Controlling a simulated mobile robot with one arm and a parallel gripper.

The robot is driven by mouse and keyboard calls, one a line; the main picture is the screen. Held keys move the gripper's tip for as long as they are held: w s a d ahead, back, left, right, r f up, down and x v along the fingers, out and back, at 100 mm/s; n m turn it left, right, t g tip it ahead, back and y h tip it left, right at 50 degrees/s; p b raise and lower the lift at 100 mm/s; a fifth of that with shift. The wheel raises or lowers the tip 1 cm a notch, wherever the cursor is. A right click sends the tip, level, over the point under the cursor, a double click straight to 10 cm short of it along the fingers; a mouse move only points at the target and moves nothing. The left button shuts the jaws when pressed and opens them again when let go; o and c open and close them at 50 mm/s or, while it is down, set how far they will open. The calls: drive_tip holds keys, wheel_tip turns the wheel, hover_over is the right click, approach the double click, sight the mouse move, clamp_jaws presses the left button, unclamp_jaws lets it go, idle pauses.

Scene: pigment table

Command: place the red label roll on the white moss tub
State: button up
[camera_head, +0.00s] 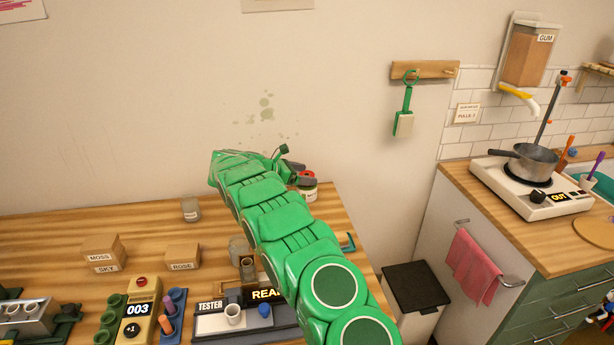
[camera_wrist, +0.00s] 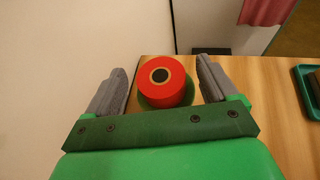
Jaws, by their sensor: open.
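The red label roll (camera_wrist: 162,90) is upright in the wrist view, its dark core facing my camera, and seems to rest on a round green top (camera_wrist: 187,97). In the head view, a bit of the red roll (camera_head: 306,173) shows above a pale, labelled tub (camera_head: 309,191) at the table's back right. This looks like the white moss tub, but its label is too small to read. My gripper (camera_wrist: 161,68) is open, with one grey finger on each side of the roll and gaps visible. In the head view, my gripper (camera_head: 296,172) partly hides the roll and tub.
A small jar (camera_head: 191,209) stands at the back left of the table. Blocks labelled MOSS (camera_head: 104,249) and ROSE (camera_head: 182,257) lie nearer. A tester tray (camera_head: 211,323) is at the front. A green tray (camera_wrist: 308,92) lies right of my gripper.

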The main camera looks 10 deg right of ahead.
drive_tip(key=v, duration=1)
drive_tip(key=shift+a, duration=0.2)
